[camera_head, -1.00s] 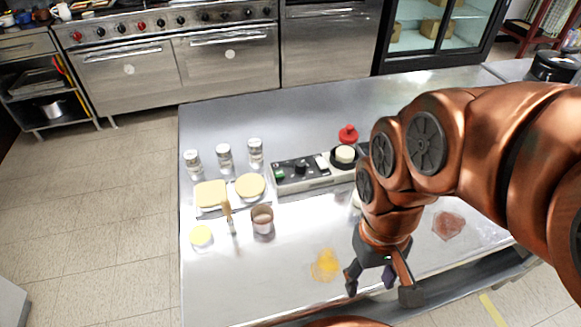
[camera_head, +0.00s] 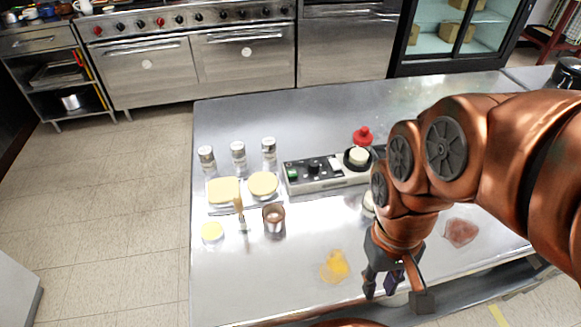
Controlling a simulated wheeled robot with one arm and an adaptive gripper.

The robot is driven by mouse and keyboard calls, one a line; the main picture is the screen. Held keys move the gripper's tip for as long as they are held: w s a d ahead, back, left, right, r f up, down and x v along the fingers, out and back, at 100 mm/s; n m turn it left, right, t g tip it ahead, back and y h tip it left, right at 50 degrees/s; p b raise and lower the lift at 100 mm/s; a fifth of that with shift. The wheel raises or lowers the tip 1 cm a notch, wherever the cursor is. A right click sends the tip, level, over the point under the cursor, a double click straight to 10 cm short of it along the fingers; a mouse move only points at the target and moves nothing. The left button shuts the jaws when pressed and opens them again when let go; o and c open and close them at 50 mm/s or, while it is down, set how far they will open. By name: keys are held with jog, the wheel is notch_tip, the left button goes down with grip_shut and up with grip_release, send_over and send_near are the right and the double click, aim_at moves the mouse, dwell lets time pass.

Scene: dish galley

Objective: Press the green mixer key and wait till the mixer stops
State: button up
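The mixer panel (camera_head: 330,183) is a low grey box with a dark top on the steel table. Its green key (camera_head: 292,174) is at the left end, with a black knob (camera_head: 314,166) and a white key (camera_head: 335,163) to its right. A round black part with a cream top (camera_head: 358,157) sits at its right end. My arm hides what lies further right. My gripper (camera_head: 395,292) hangs at the table's front edge, right of and nearer than the panel, touching nothing I can see.
A red bottle (camera_head: 363,137) stands behind the panel. Shakers (camera_head: 238,158), a tray with yellow rounds (camera_head: 263,184), a brush (camera_head: 240,212) and a brown cup (camera_head: 273,218) stand left. An orange spill (camera_head: 335,267) and a reddish patch (camera_head: 461,232) lie in front.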

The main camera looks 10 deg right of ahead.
grip_shut()
dwell(1.1)
